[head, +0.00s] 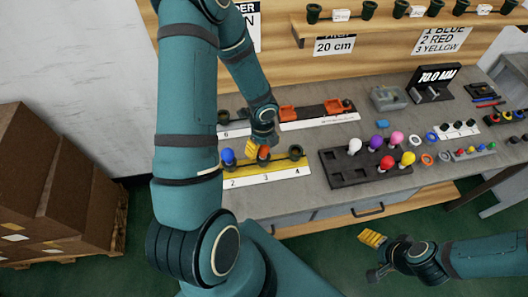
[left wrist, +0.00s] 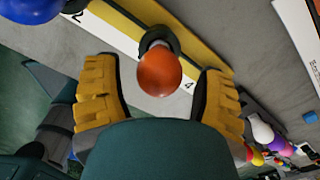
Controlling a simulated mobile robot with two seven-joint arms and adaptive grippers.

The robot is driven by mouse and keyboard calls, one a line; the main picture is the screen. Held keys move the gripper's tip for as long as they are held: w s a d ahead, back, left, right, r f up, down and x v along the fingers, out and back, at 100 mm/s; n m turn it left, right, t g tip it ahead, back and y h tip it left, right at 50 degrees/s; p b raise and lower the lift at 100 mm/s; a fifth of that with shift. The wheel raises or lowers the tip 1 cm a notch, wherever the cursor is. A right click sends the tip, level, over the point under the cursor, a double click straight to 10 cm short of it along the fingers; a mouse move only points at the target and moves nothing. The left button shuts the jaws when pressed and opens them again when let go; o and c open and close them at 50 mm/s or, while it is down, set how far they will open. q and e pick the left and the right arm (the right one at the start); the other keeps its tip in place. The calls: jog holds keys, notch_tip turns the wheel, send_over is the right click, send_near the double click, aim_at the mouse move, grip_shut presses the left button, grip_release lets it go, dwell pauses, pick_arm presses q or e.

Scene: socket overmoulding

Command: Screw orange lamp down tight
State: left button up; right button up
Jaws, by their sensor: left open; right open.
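The orange lamp (head: 264,153) stands in a dark socket on the yellow strip (head: 275,172), at number 3. In the left wrist view, the orange lamp (left wrist: 160,72) is between the two yellow fingers of my left gripper (left wrist: 160,95), with gaps on both sides. My left gripper (head: 261,146) is open around the lamp, and its arm hides part of the strip. I cannot tell how deep the lamp sits. My right gripper (head: 374,255) is open and empty in front of the bench.
A blue lamp (head: 227,156) stands left of the orange lamp, and an empty-looking socket (head: 296,152) stands to its right. A dark tray (head: 345,182) with several coloured lamps is further right. Orange parts (head: 288,112) lie on a strip behind. Boxes (head: 50,185) are stacked left.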

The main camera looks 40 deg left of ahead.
pick_arm(q)
jog(key=shift+f+n+b, duration=0.15)
jog(key=shift+n+b, duration=0.6)
jog(key=shift+n, duration=0.45)
jog(key=shift+n+b, duration=0.45)
jog(key=shift+n, duration=0.65)
jog(key=shift+n+b, duration=0.65)
jog(key=shift+n, duration=0.35)
jog(key=n+b, duration=0.1)
jog(key=n, duration=0.2)
jog(key=shift+n+b, duration=0.9)
jog(key=shift+n, duration=0.2)
jog(key=shift+n+b, duration=0.45)
jog(key=shift+n, duration=0.75)
jog(key=shift+n+b, duration=0.55)
jog(key=shift+n, duration=1.65)
jog(key=shift+r, duration=0.2)
